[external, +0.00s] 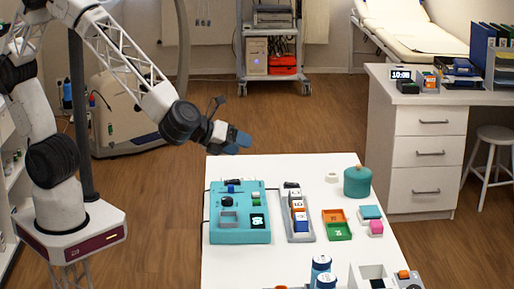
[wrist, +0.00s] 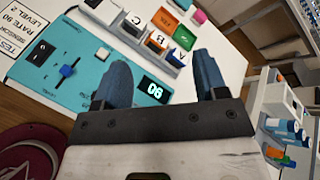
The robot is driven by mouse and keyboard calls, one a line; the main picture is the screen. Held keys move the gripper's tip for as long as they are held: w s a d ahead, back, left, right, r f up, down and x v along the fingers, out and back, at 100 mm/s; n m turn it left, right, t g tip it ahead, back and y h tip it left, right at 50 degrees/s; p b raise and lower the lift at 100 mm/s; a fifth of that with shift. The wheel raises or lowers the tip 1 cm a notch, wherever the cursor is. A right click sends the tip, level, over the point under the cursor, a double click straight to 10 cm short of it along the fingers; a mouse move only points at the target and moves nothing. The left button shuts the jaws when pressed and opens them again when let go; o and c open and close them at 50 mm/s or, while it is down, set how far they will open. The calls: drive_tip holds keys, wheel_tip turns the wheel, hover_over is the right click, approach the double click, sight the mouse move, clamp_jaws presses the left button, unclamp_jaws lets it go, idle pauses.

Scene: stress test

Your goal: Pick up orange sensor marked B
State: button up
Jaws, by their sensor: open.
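A grey rack (external: 301,236) stands on the white table, right of the teal device. It holds several small blocks with white lettered faces. In the wrist view the letters A, B and C show on the row. The block marked B (wrist: 158,40) is in the middle, between A (wrist: 134,20) and C (wrist: 177,58). My gripper (external: 238,142) is above and beyond the table's far left edge, well away from the rack. In the wrist view its two blue fingers (wrist: 160,70) are apart with nothing between them.
The teal device (external: 240,237) with knobs and a lit display stands left of the rack. An orange tray (external: 334,215) and a green tray (external: 338,232) lie to its right, near a teal round container (external: 357,182). Blue-capped bottles (external: 321,265) stand at the front.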

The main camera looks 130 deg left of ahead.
drive_tip(key=w+a+f+m+t, duration=0.2)
drive_tip(key=w+a+f+m, duration=0.35)
drive_tip(key=f, duration=0.25)
drive_tip(key=m+t+h, duration=0.1)
drive_tip(key=m+h, duration=0.1)
drive_tip(key=m, duration=0.3)
approach(301, 204)
drive_tip(key=shift+w+a+f, duration=0.4)
drive_tip(key=shift+f, duration=0.15)
drive_tip(key=shift+w+a, duration=0.1)
drive_tip(key=shift+w+a+f+y, duration=0.3)
drive_tip(key=shift+w+a+f, duration=0.15)
drive_tip(key=shift+w+a, duration=0.3)
drive_tip(key=shift+x, duration=2.65)
drive_tip(key=shift+w+d, duration=0.1)
